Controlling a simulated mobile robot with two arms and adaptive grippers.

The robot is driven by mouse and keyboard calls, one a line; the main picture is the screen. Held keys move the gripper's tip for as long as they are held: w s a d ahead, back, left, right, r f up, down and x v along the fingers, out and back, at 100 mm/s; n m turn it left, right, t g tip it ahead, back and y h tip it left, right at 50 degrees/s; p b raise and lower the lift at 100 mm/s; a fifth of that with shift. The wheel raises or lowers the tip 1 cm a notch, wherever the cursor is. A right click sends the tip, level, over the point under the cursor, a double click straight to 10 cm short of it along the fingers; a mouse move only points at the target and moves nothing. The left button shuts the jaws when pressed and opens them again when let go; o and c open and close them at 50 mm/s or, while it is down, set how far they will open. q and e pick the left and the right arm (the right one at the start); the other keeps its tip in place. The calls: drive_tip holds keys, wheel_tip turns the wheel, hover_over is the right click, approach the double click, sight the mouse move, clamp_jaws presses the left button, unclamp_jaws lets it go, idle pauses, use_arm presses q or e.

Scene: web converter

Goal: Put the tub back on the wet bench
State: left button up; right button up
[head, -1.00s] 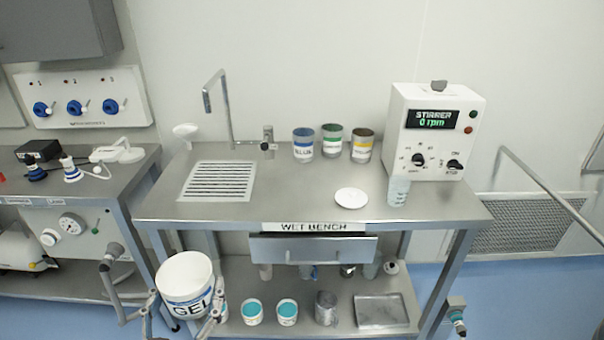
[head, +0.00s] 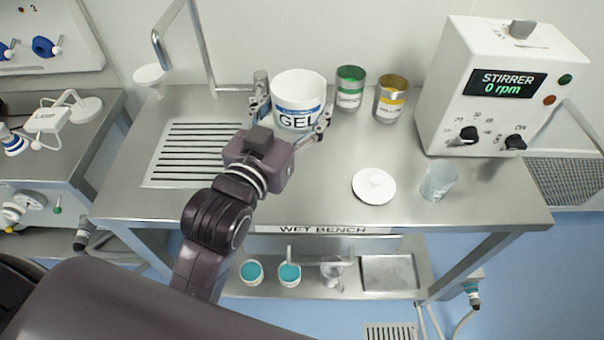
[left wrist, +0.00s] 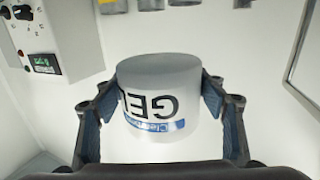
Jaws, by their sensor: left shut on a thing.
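The white tub (head: 299,90) labelled GEL is upright between the fingers of my left gripper (head: 290,120), which is shut on its sides. It is over the back middle of the wet bench (head: 300,205) and appears held above the top, though the head view hides any gap. In the left wrist view the tub (left wrist: 160,85) appears upside down, gripped between both fingers (left wrist: 158,110), with wall behind it. My right gripper is not in view.
Green-banded (head: 350,88) and yellow-banded (head: 390,98) pots stand right of the tub. A white lid (head: 374,186), a clear beaker (head: 438,181) and the stirrer unit (head: 500,90) are further right. A drain grille (head: 195,152) and tap (head: 200,50) are left. The front middle is clear.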

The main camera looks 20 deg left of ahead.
use_arm(q)
wheel_tip(320, 180, down, 5)
drive_tip(key=b, duration=0.1)
hover_over(299, 182)
wheel_tip(299, 182, down, 10)
drive_tip(key=shift+f+b, duration=0.15)
drive_tip(key=shift+b, duration=0.2)
wheel_tip(299, 182, down, 4)
drive_tip(key=shift+f, duration=0.1)
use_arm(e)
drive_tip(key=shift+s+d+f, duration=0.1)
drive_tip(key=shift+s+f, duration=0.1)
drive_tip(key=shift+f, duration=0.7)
use_arm(q)
drive_tip(key=shift+f, duration=0.15)
drive_tip(key=o, duration=1.5)
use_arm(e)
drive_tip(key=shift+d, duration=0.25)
